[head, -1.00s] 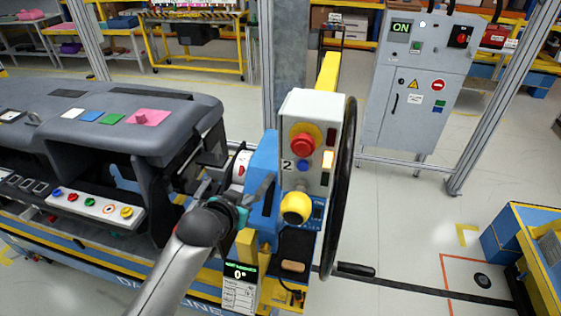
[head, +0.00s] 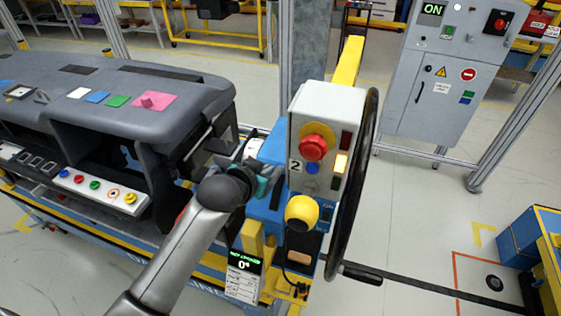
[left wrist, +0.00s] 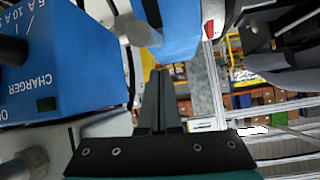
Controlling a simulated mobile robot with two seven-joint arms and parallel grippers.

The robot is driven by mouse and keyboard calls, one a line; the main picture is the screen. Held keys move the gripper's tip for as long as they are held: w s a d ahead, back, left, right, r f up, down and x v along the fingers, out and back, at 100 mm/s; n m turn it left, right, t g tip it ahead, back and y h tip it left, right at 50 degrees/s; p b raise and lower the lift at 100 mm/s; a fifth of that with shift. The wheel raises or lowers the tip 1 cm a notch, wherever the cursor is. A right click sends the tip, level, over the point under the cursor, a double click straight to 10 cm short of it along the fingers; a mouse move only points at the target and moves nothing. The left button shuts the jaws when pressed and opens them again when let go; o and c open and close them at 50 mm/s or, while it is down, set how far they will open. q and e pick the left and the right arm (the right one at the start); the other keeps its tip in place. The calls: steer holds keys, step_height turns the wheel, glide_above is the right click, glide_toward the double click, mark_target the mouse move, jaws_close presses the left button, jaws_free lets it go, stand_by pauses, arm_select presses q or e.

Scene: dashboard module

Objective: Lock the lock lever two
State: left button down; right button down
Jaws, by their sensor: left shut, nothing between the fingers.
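The station marked 2 has a grey control box (head: 317,145) with a red button, a blue button and a yellow knob (head: 302,212). Behind and left of it is a blue housing (head: 269,212), which also shows in the left wrist view (left wrist: 182,28). A white part with a red mark (left wrist: 213,24) sits beside the housing. I cannot tell lock lever two apart for certain. My left gripper (head: 268,176) is at the housing's left side, partly hidden by its own wrist. In the left wrist view its dark fingers (left wrist: 159,80) are together and empty, close below the housing.
A black handwheel (head: 352,190) stands right of the control box. The grey dashboard (head: 135,100) lies to the left. A small display reading 0° (head: 244,275) is below. A blue charger box (left wrist: 55,60) is close left in the wrist view.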

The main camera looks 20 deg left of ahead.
mark_target(280, 167)
arm_select(q)
steer(key=shift+w+d+f, duration=0.1)
steer(key=shift+w+f, duration=0.3)
steer(key=shift+w, duration=0.2)
steer(key=shift+b+x, duration=0.45)
steer(key=shift+x, duration=3.85)
arm_select(e)
steer(key=shift+w+f, duration=0.45)
steer(key=shift+w, duration=0.15)
arm_select(q)
steer(key=shift+f, duration=0.1)
